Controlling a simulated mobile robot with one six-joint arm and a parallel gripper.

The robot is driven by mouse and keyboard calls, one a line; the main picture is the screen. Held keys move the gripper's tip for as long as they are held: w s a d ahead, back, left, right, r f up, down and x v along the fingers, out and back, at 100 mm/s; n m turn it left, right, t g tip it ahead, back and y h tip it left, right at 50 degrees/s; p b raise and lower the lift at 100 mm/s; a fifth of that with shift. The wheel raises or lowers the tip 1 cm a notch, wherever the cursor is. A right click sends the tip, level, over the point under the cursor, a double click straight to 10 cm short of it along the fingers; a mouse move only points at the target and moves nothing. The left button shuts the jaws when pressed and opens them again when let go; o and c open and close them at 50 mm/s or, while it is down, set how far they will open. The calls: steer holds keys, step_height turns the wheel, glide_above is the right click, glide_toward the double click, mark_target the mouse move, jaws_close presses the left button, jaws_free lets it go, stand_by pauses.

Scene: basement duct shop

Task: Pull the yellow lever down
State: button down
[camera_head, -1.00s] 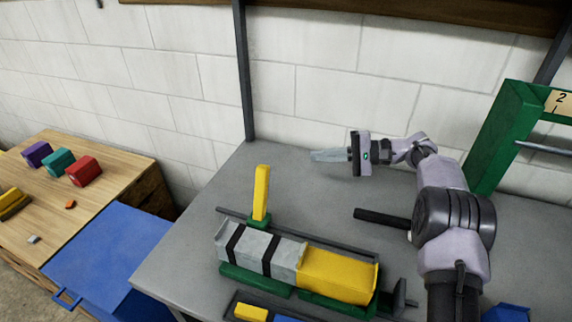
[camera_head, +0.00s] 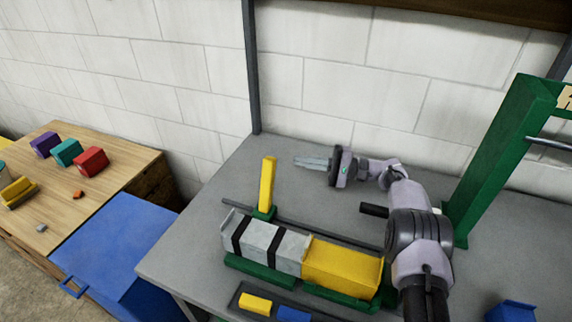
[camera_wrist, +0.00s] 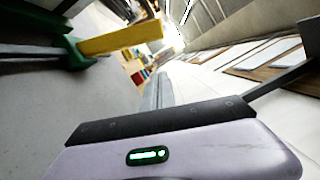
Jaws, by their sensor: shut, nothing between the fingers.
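The yellow lever (camera_head: 267,184) stands upright, leaning slightly right, from a green base (camera_head: 264,213) on the grey table. My gripper (camera_head: 297,161) is shut and empty. In the head view its fingertips are to the right of the lever's top, and a gap shows between them. In the wrist view the lever (camera_wrist: 120,39) lies across the upper left, and my shut fingers (camera_wrist: 158,80) point past its free end without visible contact.
A grey and yellow duct piece (camera_head: 340,268) with black straps sits in front of the lever. A green frame (camera_head: 490,165) stands at right. A wooden table (camera_head: 110,158) with coloured blocks and a blue surface (camera_head: 115,240) are at left. The grey table (camera_head: 225,190) is clear behind the lever.

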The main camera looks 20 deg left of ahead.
steer(key=s+a+r, duration=0.1)
steer(key=s+a, duration=0.2)
steer(key=s, duration=0.1)
steer(key=shift+s+a+r+b, duration=0.2)
steer(key=shift+a+r+b, duration=0.05)
steer(key=shift+a+b, duration=0.15)
